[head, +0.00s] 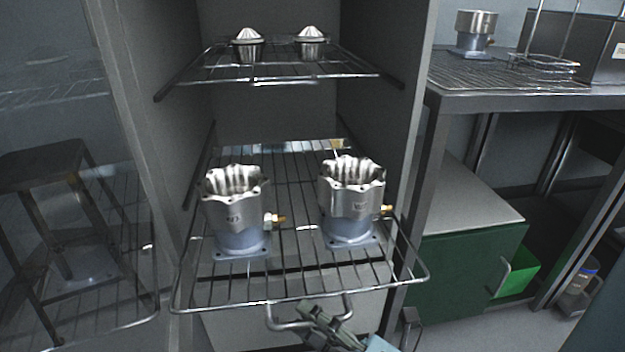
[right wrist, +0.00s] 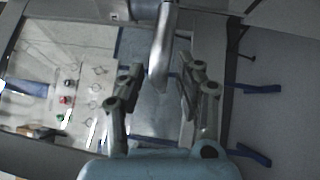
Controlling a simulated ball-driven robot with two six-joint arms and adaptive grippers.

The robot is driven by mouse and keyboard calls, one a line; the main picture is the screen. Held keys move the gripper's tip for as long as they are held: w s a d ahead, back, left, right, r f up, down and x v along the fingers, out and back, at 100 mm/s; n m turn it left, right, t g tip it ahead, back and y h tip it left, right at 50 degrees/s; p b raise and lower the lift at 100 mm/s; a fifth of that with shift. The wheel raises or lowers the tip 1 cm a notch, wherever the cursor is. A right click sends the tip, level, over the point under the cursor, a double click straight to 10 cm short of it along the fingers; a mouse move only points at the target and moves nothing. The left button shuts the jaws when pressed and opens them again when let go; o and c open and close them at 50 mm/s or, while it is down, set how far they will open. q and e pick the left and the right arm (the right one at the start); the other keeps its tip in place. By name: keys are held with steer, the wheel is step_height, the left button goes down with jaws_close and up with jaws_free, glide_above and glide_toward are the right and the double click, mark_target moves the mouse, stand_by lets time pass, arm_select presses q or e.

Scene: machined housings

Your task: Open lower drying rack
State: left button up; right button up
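The lower drying rack (head: 290,268) is a wire shelf that sticks out past the front of the grey cabinet. Two silver machined housings, a left one (head: 236,215) and a right one (head: 352,205), stand upright on it. A wire handle loop (head: 282,324) is at its front edge. My right gripper (head: 318,316) is at the right part of this loop. In the right wrist view its fingers (right wrist: 158,88) are spread, with a metal bar (right wrist: 163,45) reaching between them and gaps on both sides. Whether they touch the bar is unclear. My left gripper is not in view.
An upper wire rack (head: 285,70) in the cabinet holds two small cone-topped metal parts. At the right stand a bench (head: 470,100) with a housing (head: 476,32) and a green cabinet (head: 460,285). A dark stool shape (head: 45,165) shows at the left, perhaps reflected.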

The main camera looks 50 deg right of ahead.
steer(key=s+d+f, duration=0.1)
steer(key=s, duration=1)
steer(key=shift+s+f, duration=0.3)
steer(key=shift+s, duration=0.1)
steer(key=w+d+f+m+g+h+p, duration=0.15)
steer(key=w+f+m+g, duration=0.35)
steer(key=f, duration=0.6)
steer(key=s+d+f+m+g, duration=0.1)
steer(key=s+f+m+g, duration=0.15)
steer(key=f, duration=0.35)
steer(key=s+d+f+m+g, duration=0.1)
steer(key=s+f+m+g, duration=0.15)
steer(key=f, duration=0.35)
steer(key=s+f+m+g, duration=0.4)
steer(key=s+m, duration=0.1)
steer(key=s, duration=0.4)
steer(key=s+f+m+g+h, duration=0.1)
steer(key=s+f+m+g, duration=0.3)
steer(key=s, duration=0.4)
steer(key=shift+s+d+m+g+p, duration=0.4)
steer(key=shift+m+g, duration=0.2)
steer(key=shift+m, duration=0.1)
